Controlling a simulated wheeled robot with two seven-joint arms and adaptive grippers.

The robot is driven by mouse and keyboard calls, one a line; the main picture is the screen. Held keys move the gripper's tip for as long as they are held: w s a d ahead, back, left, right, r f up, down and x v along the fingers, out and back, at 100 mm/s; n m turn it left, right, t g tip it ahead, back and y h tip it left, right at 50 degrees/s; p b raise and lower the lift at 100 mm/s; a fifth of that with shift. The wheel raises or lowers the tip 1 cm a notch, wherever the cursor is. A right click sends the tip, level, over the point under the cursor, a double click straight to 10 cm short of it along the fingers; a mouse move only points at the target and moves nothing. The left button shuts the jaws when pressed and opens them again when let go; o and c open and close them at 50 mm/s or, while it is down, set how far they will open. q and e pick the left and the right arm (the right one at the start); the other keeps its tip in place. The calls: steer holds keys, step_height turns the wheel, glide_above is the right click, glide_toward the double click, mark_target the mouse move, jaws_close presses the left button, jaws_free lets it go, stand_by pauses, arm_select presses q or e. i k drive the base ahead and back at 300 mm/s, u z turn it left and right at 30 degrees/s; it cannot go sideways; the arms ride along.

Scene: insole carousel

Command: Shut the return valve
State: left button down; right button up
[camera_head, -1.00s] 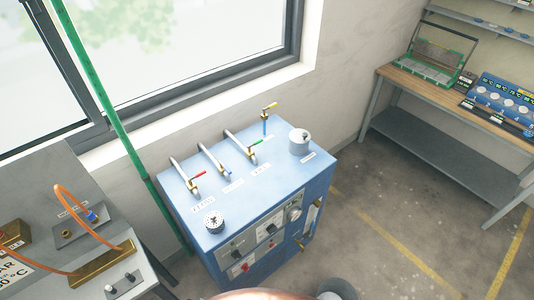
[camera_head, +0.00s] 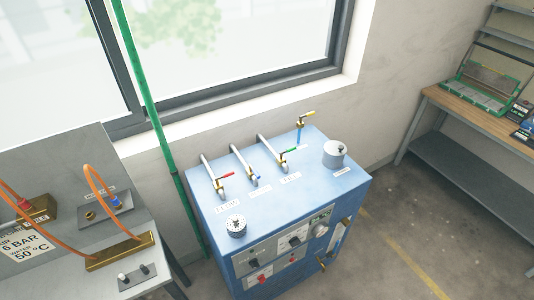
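A blue cabinet (camera_head: 300,205) stands below the window with several lever valves on its top. A red-handled valve (camera_head: 226,175) is at the left, its lever pointing right. A blue-handled valve (camera_head: 254,179) is beside it, its handle seen nearly end-on. A green-handled valve (camera_head: 291,150) follows, its lever pointing right. A yellow-handled valve (camera_head: 306,114) on a blue pipe is at the back, its lever pointing right. White labels lie in front of the valves, too small to read, so I cannot tell which is the return valve. Neither of my grippers is in view.
A round perforated cap (camera_head: 236,226) and a grey canister (camera_head: 334,153) also sit on the cabinet top. A grey bench (camera_head: 85,250) with orange hoses is at the left. A wooden-topped workbench (camera_head: 455,112) is at the right. The floor (camera_head: 400,235) between is clear.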

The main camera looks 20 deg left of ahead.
mark_target(251, 169)
steer(key=z, duration=1.25)
steer(key=k, duration=0.8)
steer(key=u, duration=1.3)
